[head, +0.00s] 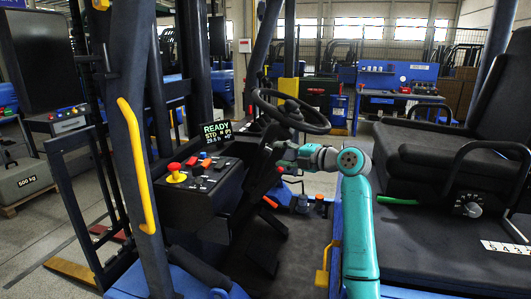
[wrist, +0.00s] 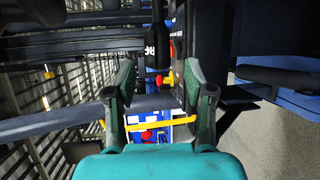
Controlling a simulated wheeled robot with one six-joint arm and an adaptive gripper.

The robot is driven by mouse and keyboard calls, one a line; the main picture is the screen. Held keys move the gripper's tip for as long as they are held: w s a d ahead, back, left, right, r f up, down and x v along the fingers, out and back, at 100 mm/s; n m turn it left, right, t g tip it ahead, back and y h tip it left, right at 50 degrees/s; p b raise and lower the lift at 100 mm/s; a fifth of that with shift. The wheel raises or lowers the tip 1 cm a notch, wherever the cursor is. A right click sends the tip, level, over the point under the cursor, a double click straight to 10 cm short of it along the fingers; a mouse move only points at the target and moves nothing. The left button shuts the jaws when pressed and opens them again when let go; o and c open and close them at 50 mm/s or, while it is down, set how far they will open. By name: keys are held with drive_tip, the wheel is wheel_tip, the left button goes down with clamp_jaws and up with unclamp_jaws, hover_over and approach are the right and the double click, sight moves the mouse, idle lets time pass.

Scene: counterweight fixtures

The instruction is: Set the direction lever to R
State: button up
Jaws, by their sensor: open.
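In the head view, a red-tipped stalk (head: 281,169) and an orange-red handle (head: 270,202) show by the steering column under the steering wheel (head: 291,111). My gripper (head: 284,158) is beside the column, below the wheel, partly hard to make out against it. In the wrist view, my gripper (wrist: 160,84) is open, with nothing held between its fingers. Ahead between the fingers are a dark upright part and a red and yellow knob (wrist: 167,79).
A dark console (head: 206,183) with a red knob on a yellow base (head: 176,172) and a display (head: 216,130) reading READY stands left of the column. The seat (head: 432,165) is at the right. A yellow grab bar (head: 136,160) is on the left post.

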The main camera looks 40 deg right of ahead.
sight(271, 152)
drive_tip(key=shift+x, duration=3.15)
clamp_jaws()
